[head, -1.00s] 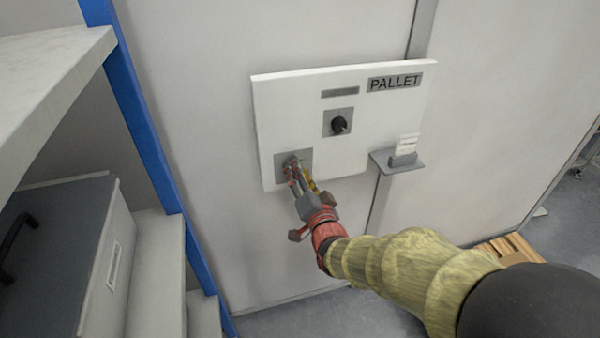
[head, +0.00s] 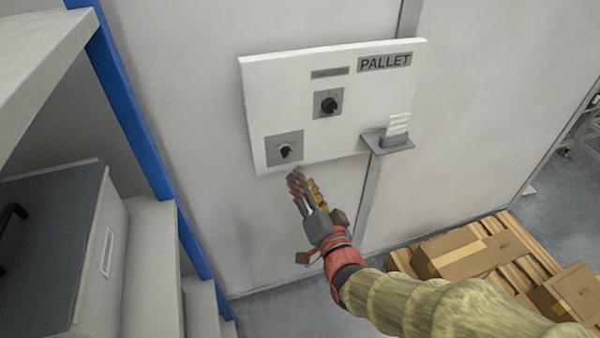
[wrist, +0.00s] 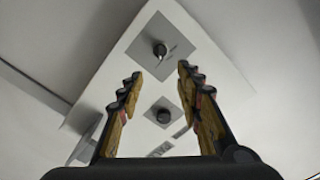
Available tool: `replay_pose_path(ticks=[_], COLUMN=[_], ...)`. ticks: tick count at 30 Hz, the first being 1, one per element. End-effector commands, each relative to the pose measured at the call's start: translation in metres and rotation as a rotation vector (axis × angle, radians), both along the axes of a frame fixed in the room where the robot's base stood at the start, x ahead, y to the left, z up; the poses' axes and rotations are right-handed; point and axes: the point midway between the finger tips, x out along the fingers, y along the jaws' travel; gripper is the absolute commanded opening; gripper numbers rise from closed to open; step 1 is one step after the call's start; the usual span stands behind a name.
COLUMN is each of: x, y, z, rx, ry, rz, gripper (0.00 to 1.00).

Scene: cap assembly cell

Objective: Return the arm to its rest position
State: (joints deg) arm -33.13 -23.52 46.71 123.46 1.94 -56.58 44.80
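My gripper (head: 304,184) is in front of the wall, just below the lower edge of the white PALLET panel (head: 375,125) in the head view. In the wrist view my gripper (wrist: 158,90) has its two fingers apart with nothing between them but the view of the panel (wrist: 205,60). The lower left black knob (head: 285,151) is clear of the fingers, and it also shows in the wrist view (wrist: 160,50). The upper black knob (head: 329,105) sits on its own grey plate. My arm in its yellowish sleeve reaches in from the lower right.
A small grey shelf (head: 388,143) with white paper juts out at the panel's right. A blue post (head: 140,125) and a grey bin (head: 50,250) stand left. Cardboard boxes (head: 462,254) lie on a wooden pallet (head: 515,232) at the lower right.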

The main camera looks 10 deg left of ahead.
Motion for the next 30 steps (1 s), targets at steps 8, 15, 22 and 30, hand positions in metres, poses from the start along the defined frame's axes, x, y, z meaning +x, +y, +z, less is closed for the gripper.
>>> replay_pose_path(ticks=[8,15,22,30], x=[-0.007,-0.006,-0.007,-0.035], y=[-0.004,-0.004,-0.004,-0.018], z=[0.0,0.0,-0.008,-0.11], rx=[0.0,0.0,-0.049,-0.451], ry=[0.0,0.0,0.002,0.243], rz=[0.0,0.0,0.001,0.071], gripper=[0.35,0.35,0.35,0.35])
